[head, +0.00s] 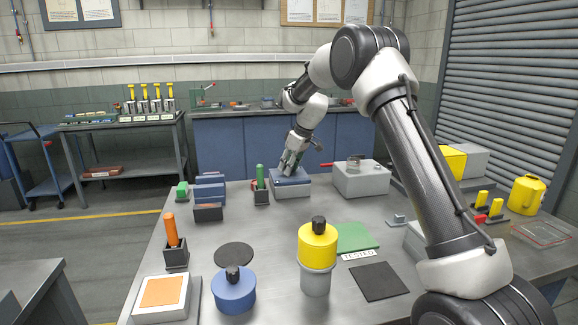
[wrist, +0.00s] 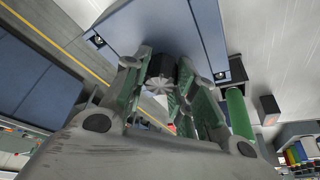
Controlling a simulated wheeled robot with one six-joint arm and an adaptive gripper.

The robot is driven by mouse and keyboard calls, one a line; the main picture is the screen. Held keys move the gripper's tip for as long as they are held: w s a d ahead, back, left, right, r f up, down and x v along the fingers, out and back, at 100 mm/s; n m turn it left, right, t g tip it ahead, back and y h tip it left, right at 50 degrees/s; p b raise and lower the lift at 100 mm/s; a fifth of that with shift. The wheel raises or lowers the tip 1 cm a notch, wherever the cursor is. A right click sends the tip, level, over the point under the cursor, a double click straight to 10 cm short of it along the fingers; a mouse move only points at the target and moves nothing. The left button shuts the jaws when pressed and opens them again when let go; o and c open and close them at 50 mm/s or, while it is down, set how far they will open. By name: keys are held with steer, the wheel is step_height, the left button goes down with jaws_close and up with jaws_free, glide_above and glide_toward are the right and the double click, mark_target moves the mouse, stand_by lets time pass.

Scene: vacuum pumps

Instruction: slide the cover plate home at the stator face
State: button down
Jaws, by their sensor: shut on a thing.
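The blue cover plate (head: 293,181) lies on top of a low grey block (head: 293,192) at the back middle of the bench. My gripper (head: 289,163) comes down on the plate from above. In the wrist view, the two green-padded fingers of my gripper (wrist: 167,75) are closed around a dark knob (wrist: 161,66) on the plate (wrist: 180,28). The plate has small dark fittings near its corners. The fingers and wrist hide part of the plate. I cannot tell whether it sits fully flush on the block.
A green-handled tool (head: 260,176) stands in a dark holder close left of the block. A larger grey box (head: 361,181) with a red handle stands close right. Blue plates in a rack (head: 209,190) are further left. A yellow-topped pump (head: 317,245) stands in front.

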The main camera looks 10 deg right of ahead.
steer(key=shift+f, duration=0.2)
stand_by(0.5)
steer(key=c, duration=1.1)
jaws_free()
steer(key=shift+f, duration=0.1)
steer(key=v, duration=1.2)
